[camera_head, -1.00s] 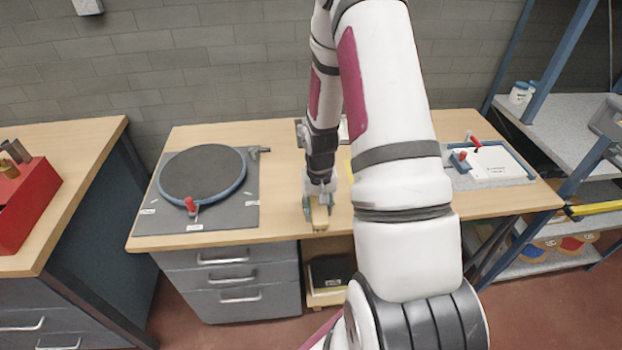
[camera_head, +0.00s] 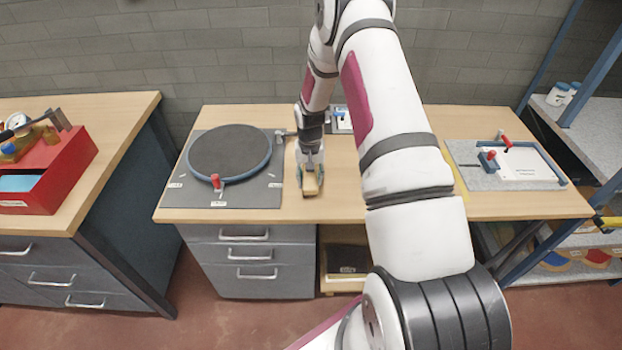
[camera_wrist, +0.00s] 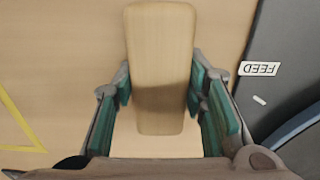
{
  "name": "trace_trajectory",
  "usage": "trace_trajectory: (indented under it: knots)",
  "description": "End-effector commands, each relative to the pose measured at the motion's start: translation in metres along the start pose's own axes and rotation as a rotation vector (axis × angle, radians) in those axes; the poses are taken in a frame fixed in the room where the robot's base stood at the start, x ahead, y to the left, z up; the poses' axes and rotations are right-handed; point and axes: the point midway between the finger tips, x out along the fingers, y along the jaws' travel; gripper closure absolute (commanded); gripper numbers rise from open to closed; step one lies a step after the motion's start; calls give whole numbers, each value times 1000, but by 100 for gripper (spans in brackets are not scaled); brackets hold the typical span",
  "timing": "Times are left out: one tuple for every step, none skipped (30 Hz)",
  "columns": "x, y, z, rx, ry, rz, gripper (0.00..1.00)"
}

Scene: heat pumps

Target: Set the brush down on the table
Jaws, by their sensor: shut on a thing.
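The brush (camera_head: 312,187) shows as a pale wooden block in the head view, held at the end of my arm. My gripper (camera_head: 310,178) points down and is shut on it. In the wrist view the brush (camera_wrist: 160,45) lies between the two green finger pads, its long side running away from the wrist. Its bristles are hidden. The brush is over the wooden table (camera_head: 480,203), just right of the dark mat and back from the front edge. I cannot tell whether it touches the tabletop.
The dark mat (camera_head: 250,199) carries a round plate (camera_head: 230,152) with a red knob. A grey tool (camera_head: 284,134) lies at its back right. A board with red clamps (camera_head: 515,165) sits at the table's right. A red box (camera_head: 60,170) stands on the left bench.

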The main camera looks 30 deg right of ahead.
Motion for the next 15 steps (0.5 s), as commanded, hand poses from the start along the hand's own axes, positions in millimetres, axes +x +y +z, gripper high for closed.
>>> trace_trajectory:
  knots:
    - [3,0,1,-1,-1,0,91]
    - [4,0,0,-1,0,0,91]
    - [5,0,0,-1,1,0,91]
    - [6,0,0,-1,1,0,91]
    - [6,0,0,-1,1,0,91]
    - [6,0,0,-1,1,0,91]
    - [6,0,0,-1,1,0,91]
    - [6,0,0,-1,1,0,91]
    - [6,0,0,-1,1,0,91]
    - [6,0,0,-1,1,0,91]
    - [6,0,0,-1,1,0,91]
    - [8,-1,0,-1,1,0,91]
    - [8,-1,0,-1,1,0,91]
    - [9,-1,0,-1,1,0,91]
    - [9,-1,0,-1,1,-1,52]
